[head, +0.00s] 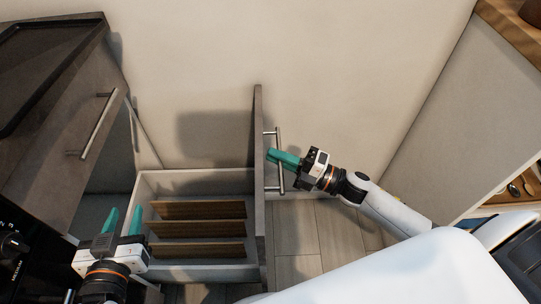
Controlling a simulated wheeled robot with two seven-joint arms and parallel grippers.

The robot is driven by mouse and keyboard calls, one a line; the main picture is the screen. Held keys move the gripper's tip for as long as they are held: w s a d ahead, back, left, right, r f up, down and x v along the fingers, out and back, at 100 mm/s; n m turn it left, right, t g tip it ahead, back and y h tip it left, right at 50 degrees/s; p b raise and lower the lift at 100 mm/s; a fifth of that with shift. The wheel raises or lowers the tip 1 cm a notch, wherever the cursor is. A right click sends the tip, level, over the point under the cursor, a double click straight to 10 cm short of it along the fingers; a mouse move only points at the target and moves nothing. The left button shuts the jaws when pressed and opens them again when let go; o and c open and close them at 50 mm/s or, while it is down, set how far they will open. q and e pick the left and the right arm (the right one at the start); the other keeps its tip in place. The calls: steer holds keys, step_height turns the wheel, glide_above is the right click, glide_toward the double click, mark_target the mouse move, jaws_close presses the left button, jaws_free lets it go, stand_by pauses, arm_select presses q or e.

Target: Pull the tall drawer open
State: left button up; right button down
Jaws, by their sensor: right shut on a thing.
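The tall drawer stands pulled out from the cabinet on the left, with its grey front panel (259,180) seen almost edge-on. Its white box (205,184) shows several brown dividers inside. A metal bar handle (280,172) is on the right face of the front panel. My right gripper (273,155) reaches in from the right, with its green fingers shut on the handle. My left gripper (124,219) is at the lower left, in front of the cabinet and left of the drawer box. Its two green fingers are apart, with nothing between them.
A dark cabinet (45,150) with a lifted or tilted flap and bar handle (99,124) stands at left. A pale wall (200,60) is behind. A shelf unit (450,120) stands at right. Wooden floor (310,230) is clear right of the drawer.

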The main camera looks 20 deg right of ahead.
steer(key=c, duration=1.5)
jaws_free()
